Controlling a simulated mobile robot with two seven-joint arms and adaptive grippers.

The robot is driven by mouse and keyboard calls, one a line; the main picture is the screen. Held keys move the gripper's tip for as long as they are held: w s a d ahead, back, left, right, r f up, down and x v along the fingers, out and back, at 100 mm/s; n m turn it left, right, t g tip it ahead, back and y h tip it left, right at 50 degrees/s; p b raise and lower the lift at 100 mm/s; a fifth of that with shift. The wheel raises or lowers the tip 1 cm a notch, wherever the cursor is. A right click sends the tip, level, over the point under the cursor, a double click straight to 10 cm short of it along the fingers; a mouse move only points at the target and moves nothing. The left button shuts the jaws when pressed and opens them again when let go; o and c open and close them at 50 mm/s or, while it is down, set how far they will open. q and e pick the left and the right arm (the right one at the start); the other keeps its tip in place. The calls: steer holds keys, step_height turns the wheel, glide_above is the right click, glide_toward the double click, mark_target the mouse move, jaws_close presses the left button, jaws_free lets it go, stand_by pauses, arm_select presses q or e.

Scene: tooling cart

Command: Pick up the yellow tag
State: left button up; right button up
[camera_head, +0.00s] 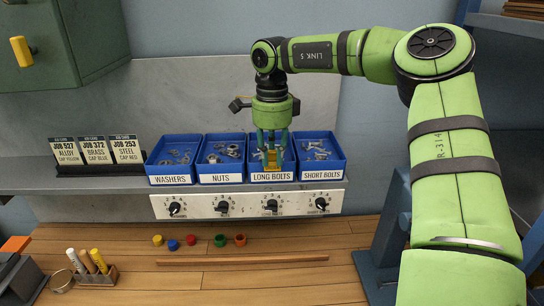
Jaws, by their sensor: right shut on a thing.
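My right gripper (272,150) points down into the long bolts bin (271,177), with its fingers inside the bin's walls. It is shut on a small yellow-orange piece, which looks like the yellow tag (272,159). The fingers hide part of the tag, and I cannot tell whether it touches the bolts below. My left gripper is not in view.
Blue bins of washers (174,180), nuts (220,179) and short bolts (322,175) flank the long bolts bin on a shelf. Job cards (88,151) stand at left. Below, coloured caps (191,240) and a wooden strip (243,259) lie on the bench.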

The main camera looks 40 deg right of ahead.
mark_target(274, 152)
steer(key=r+b, duration=0.1)
steer(key=r, duration=0.1)
steer(key=r+b, duration=0.1)
steer(key=r, duration=0.1)
steer(key=shift+s+d, duration=0.1)
steer(key=shift+s, duration=0.1)
steer(key=s+d+r+b, duration=0.2)
steer(key=s+r+b, duration=0.4)
steer(key=s, duration=0.5)
steer(key=shift+d+f+b, duration=0.1)
steer(key=shift+f+b, duration=0.8)
steer(key=shift+f, duration=1.4)
